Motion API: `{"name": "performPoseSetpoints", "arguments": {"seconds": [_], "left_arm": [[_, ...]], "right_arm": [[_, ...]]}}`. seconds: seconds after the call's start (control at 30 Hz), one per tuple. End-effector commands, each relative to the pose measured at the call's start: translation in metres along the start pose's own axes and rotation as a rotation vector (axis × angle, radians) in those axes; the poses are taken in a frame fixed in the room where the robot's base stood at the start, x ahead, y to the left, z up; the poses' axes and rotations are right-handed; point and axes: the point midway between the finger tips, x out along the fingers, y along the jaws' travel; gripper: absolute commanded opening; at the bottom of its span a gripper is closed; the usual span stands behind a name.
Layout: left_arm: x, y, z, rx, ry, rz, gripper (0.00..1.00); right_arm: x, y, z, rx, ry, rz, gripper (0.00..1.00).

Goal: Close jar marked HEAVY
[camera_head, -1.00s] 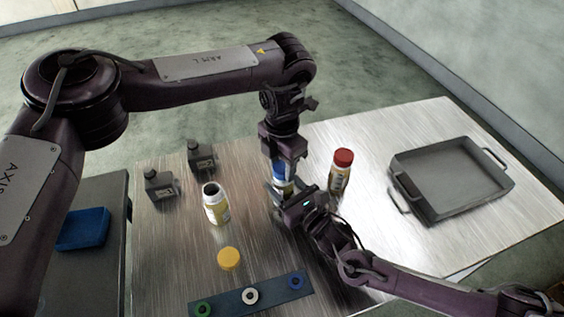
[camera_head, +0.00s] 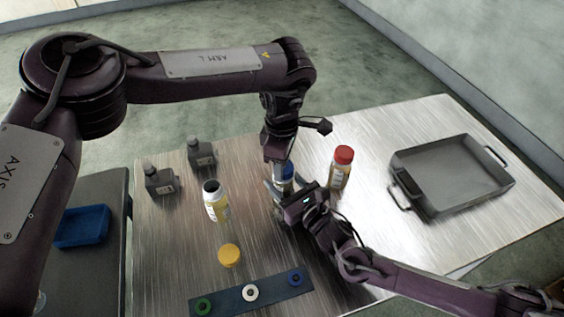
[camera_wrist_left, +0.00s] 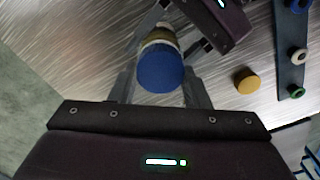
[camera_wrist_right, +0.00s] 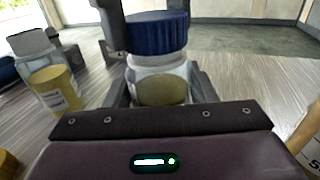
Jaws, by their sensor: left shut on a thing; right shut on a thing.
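A clear jar (camera_wrist_right: 158,78) with yellowish contents stands upright with a blue lid (camera_wrist_right: 157,32) on its top. My right gripper (camera_head: 284,198) is shut around the jar's body from the side. My left gripper (camera_head: 281,172) points down from above and is shut on the blue lid, which the left wrist view shows between its fingers (camera_wrist_left: 160,70). In the head view both grippers hide most of this jar. I cannot read HEAVY on any label.
A yellow lid (camera_head: 229,255) lies in front of the open jar. A dark strip with green, white and blue rings (camera_head: 228,298) lies at the front. Two dark canisters (camera_head: 161,181) stand at the left. A grey tray (camera_head: 430,207) sits at the right.

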Motion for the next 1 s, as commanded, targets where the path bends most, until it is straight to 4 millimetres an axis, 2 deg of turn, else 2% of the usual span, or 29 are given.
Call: {"name": "performPoseSetpoints", "arguments": {"seconds": [0.3,0.33,0.53,0.83,0.87,1.0], "left_arm": [[-0.0018,0.005,0.0035,0.809,0.011,0.01,0.22],[-0.0013,0.0051,0.0042,0.854,0.011,0.011,0.22],[-0.0008,0.0037,0.0028,1.006,0.002,0.003,0.22],[-0.0004,0.0033,0.0027,1.015,-0.001,0.002,0.22],[-0.0004,0.0033,0.0027,1.015,-0.001,0.002,0.44],[-0.0003,0.0033,0.0025,1.014,-0.001,0.002,0.62]], "right_arm": [[-0.0003,0.0,-0.0009,0.0,0.002,0.0,0.0],[-0.0003,0.0001,-0.001,0.0,0.002,0.0,0.0],[-0.0002,0.0011,-0.0011,0.001,0.003,0.002,0.0],[-0.0003,0.0008,-0.0011,0.0,0.003,0.002,0.0],[-0.0003,0.0008,-0.0012,0.0,0.003,0.002,0.0],[-0.0003,0.0006,-0.0012,0.0,0.003,0.001,0.0]]}}
